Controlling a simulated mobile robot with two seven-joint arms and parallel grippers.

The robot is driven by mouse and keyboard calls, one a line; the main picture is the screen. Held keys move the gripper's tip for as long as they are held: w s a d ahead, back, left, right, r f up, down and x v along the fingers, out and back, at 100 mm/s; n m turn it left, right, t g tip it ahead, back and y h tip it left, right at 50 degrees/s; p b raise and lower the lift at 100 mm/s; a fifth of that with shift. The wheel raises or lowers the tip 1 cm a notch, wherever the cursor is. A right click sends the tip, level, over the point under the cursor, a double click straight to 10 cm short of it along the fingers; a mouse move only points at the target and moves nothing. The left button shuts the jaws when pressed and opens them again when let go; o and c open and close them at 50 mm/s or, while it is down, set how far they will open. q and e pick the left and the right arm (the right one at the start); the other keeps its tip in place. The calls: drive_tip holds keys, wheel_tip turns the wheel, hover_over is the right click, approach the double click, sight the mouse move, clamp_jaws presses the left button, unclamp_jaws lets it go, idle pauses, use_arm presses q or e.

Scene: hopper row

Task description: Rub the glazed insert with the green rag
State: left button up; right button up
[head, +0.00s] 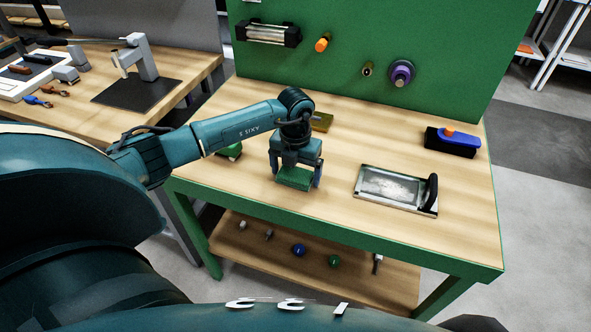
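The glazed insert (393,187) lies flat on the right half of the wooden bench top. It has a metal frame, a pane with a whitish smear, and a black handle at its right end. My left gripper (296,179) points down over the bench, left of the insert and apart from it. Its fingers are on both sides of the green rag (295,178), which looks like a folded pad, and hold it close above the bench top. My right gripper is not in view.
A blue and black block with an orange part (452,141) sits at the back right. An olive box (321,121) and a green item (230,151) lie near my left arm. The green back panel (345,70) carries several fittings. Bench top around the insert is clear.

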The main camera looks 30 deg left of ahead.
sight(296, 173)
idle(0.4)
use_arm(q)
drive_tip(key=shift+r+p, duration=0.3)
drive_tip(key=shift+r, duration=0.05)
drive_tip(key=c, duration=0.8)
drive_tip(key=shift+r+p, duration=2.25)
drive_tip(key=shift+r, duration=0.75)
